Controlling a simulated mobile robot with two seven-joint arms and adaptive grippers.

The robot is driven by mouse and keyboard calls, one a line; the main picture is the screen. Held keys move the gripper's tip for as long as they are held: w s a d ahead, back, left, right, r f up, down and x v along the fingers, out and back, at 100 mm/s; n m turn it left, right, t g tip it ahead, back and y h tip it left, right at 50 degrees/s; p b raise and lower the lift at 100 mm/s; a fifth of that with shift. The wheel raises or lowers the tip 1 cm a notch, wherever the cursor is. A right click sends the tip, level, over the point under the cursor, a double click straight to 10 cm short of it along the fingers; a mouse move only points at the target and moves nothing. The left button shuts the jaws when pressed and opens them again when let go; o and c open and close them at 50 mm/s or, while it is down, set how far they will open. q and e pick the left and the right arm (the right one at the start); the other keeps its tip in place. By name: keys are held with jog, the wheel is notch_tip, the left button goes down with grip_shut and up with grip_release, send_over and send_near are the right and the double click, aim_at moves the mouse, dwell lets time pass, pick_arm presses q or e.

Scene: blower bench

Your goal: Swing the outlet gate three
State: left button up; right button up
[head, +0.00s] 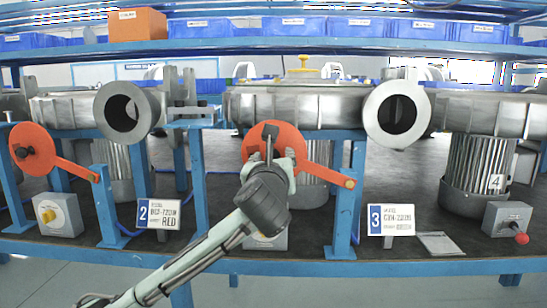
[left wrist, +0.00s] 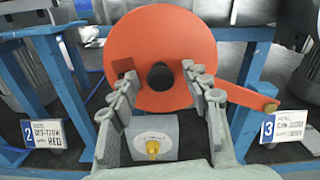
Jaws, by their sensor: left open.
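An orange disc gate (head: 293,143) stands in front of the middle blower housing, left of the round outlet (head: 421,108) above sign 3 (head: 391,219). Its orange lever (head: 328,174) slopes down right to a pivot on a blue post. The outlet's dark mouth is uncovered. My left gripper (head: 270,147) is in front of the disc and hides part of it. In the left wrist view the gripper (left wrist: 158,76) is open, its fingers on either side of the disc's black knob (left wrist: 160,76). I cannot tell whether they touch it. My right gripper is not in view.
Another orange gate (head: 35,145) hangs at the left, beside the open outlet above sign 2 (head: 158,214). A grey box with a yellow knob (left wrist: 152,137) sits below the disc. A box with a red knob (head: 507,218) stands at the right. Blue posts (head: 343,215) flank the work area.

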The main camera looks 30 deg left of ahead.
pick_arm(q)
jog(key=shift+w+a, duration=0.1)
jog(key=shift+w, duration=0.15)
grip_shut()
dwell(0.3)
